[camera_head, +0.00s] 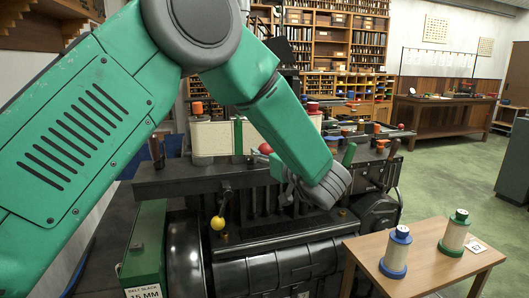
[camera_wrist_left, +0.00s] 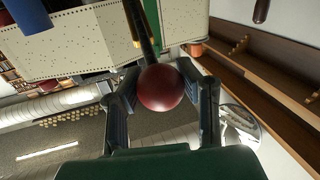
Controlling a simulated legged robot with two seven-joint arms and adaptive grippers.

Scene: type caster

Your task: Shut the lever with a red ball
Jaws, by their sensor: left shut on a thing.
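The red ball (camera_wrist_left: 161,88) tops a dark lever (camera_wrist_left: 140,28) and sits between the two fingers of my left gripper (camera_wrist_left: 162,98) in the left wrist view. The fingers are shut on it, one at each side. In the head view, the red ball (camera_head: 265,148) shows at the top of the machine, just left of my green forearm. My left gripper (camera_head: 278,166) is there too, largely hidden behind the forearm. My right gripper is not in view.
A yellow ball (camera_head: 217,223) on another lever hangs at the machine's front. Paper-wrapped spools (camera_head: 210,138) stand on the machine behind. A small wooden table (camera_head: 425,262) at front right bears a blue-ended spool (camera_head: 397,252) and a green-ended spool (camera_head: 454,234). Green floor at right is open.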

